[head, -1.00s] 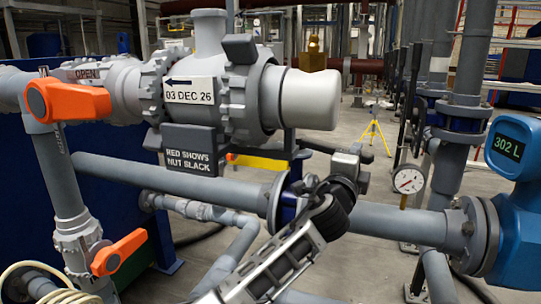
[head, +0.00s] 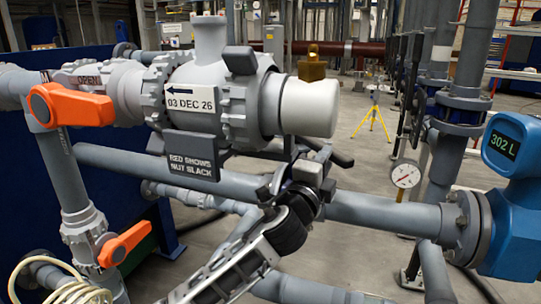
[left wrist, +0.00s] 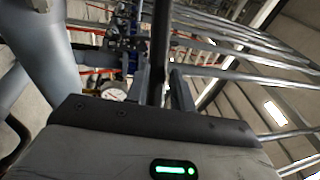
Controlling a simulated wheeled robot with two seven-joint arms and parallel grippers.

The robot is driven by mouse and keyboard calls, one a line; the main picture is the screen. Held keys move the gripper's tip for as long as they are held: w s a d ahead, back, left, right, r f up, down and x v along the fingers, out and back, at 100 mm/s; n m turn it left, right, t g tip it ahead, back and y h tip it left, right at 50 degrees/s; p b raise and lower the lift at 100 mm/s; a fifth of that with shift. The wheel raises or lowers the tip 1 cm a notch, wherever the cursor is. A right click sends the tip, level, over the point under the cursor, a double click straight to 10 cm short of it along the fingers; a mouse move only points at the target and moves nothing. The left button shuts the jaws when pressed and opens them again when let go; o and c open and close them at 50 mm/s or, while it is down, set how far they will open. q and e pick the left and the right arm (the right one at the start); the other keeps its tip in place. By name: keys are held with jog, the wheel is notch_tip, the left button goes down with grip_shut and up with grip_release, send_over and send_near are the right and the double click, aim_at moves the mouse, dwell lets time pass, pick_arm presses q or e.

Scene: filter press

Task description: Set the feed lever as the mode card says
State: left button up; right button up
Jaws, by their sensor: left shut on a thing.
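My left gripper (head: 318,166) is in front of the grey pipe below the filter housing (head: 215,100). It is shut on a dark bar, which stands between the fingers in the left wrist view (left wrist: 160,45). I cannot tell whether this bar is the feed lever. Two orange handles sit on the left pipework: an upper one (head: 72,104) by an "OPEN" tag and a lower one (head: 125,243); neither is touched. A white plate (head: 190,100) reads "03 DEC 26" with a left arrow. No mode card is readable. My right gripper is not in view.
A dark plate (head: 192,156) reads "RED SHOWS NUT SLACK". A long grey pipe (head: 385,213) crosses behind my gripper to a blue meter (head: 512,155) showing "302 L". A dial gauge (head: 405,174) stands above the pipe. A yellow tripod (head: 374,118) stands on open floor.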

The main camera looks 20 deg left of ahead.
pick_arm(q)
jog(key=shift+s+a+r, duration=0.2)
jog(key=shift+a+r, duration=0.1)
jog(key=shift+a, duration=0.15)
jog(key=shift+s+a+r, duration=0.15)
jog(key=shift+a+r, duration=0.1)
jog(key=shift+a, duration=0.15)
jog(key=shift+s+a+p, duration=0.35)
jog(key=shift+a+p, duration=0.15)
jog(key=shift+a, duration=0.1)
jog(key=shift+c, duration=0.2)
jog(key=shift+s+a, duration=0.1)
jog(key=shift+a, duration=0.2)
grip_shut()
jog(key=s+a+p, duration=0.1)
jog(key=a, duration=0.6)
jog(key=shift+s+f, duration=0.15)
jog(key=shift+f, duration=0.15)
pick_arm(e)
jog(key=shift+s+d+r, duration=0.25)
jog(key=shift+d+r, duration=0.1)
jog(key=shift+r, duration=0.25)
pick_arm(q)
jog(key=shift+a, duration=0.15)
jog(key=o, duration=1)
grip_release()
